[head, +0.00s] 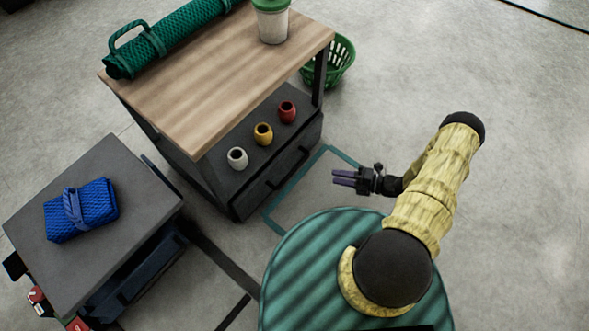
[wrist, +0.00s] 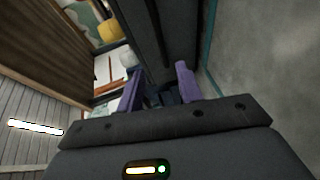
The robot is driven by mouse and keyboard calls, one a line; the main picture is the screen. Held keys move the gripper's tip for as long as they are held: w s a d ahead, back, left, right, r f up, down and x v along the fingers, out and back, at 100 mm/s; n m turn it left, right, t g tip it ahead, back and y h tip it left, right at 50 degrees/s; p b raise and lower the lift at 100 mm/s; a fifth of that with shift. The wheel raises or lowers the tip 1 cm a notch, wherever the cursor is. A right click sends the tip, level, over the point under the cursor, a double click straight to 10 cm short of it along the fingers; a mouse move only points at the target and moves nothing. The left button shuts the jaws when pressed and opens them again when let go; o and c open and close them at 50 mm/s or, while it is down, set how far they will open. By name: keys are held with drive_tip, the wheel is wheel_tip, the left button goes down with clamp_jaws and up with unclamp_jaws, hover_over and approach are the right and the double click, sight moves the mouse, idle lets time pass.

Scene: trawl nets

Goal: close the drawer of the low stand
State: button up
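The low stand (head: 95,215) is at the lower left in the head view, with a flat grey top. On its right-hand lower side a dark blue drawer (head: 140,268) shows below the top and looks pulled out; how far I cannot tell. My gripper (head: 343,178) is well to the right of this stand, beyond the workbench's front. In the wrist view its two purple fingers (wrist: 158,90) are apart, with nothing held between them. The low stand is not clearly visible in the wrist view.
A wood-topped workbench (head: 215,75) stands between, with white, yellow and red pots (head: 263,133) on its lower shelf above handled drawer fronts (head: 280,170). A blue bundle (head: 82,210) lies on the low stand. A green basket (head: 340,62) is behind. The floor at right is clear.

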sight(294, 169)
drive_tip(key=b+x, duration=0.6)
drive_tip(key=x, duration=1)
drive_tip(key=shift+a+f, duration=0.1)
drive_tip(key=shift+a, duration=0.15)
clamp_jaws()
